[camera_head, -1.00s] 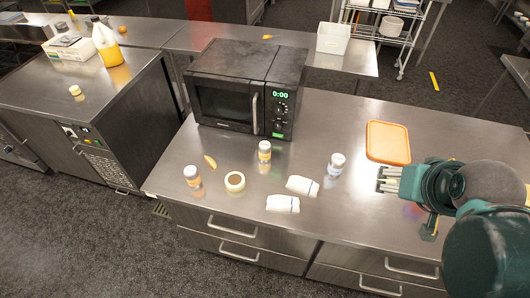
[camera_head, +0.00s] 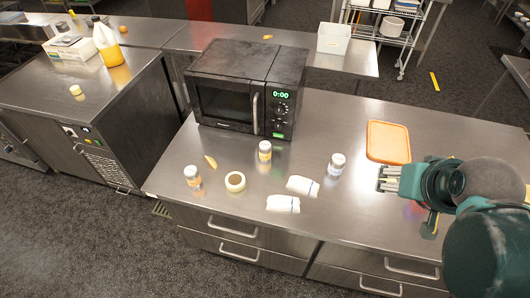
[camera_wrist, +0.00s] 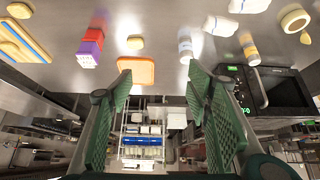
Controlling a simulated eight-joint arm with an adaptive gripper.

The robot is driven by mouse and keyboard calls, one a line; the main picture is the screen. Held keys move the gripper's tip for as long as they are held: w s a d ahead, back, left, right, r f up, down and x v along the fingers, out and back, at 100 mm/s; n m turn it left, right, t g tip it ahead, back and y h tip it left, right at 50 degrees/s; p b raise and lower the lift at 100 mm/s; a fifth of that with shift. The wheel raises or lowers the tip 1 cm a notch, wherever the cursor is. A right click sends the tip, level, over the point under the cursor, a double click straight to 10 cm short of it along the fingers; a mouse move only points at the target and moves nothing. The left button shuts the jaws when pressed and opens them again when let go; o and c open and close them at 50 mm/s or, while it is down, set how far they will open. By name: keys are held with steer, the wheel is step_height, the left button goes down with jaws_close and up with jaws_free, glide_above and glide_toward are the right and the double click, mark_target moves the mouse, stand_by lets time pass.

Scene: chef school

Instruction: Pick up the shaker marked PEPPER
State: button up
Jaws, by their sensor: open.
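Three small white-capped shakers stand upright on the steel counter. The left shaker (camera_head: 193,176) and the middle shaker (camera_head: 265,151) have orange-yellow labels. The right shaker (camera_head: 337,164) looks white and grey. No lettering is legible, so I cannot tell which is marked PEPPER. In the wrist view the counter appears at the top, with one whitish shaker (camera_wrist: 185,46) and one yellow-labelled shaker (camera_wrist: 249,48). My gripper (camera_head: 384,179) is at the counter's right side, right of all the shakers and apart from them. Its green fingers (camera_wrist: 159,72) are spread and empty.
A microwave (camera_head: 246,91) stands behind the shakers. Two folded white cloths (camera_head: 283,204) and a tape roll (camera_head: 235,181) lie near the front edge. An orange board or lid (camera_head: 388,142) lies just behind my gripper. A red and purple object (camera_wrist: 90,47) shows in the wrist view.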

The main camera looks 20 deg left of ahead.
steer(key=w+a+r+n+g+p, duration=0.1)
steer(key=w+a+r+n+g, duration=0.1)
steer(key=w+a+n, duration=0.55)
steer(key=n+g+p, duration=0.3)
steer(key=n+g, duration=0.2)
steer(key=n, duration=0.4)
glide_above(265, 145)
step_height(265, 145, down, 23)
steer(key=shift+w+d+f, duration=0.1)
steer(key=shift+w+d, duration=0.05)
steer(key=shift+a+f, duration=0.25)
steer(key=shift+f, duration=0.05)
steer(key=shift+f, duration=0.15)
steer(key=shift+f, duration=1.15)
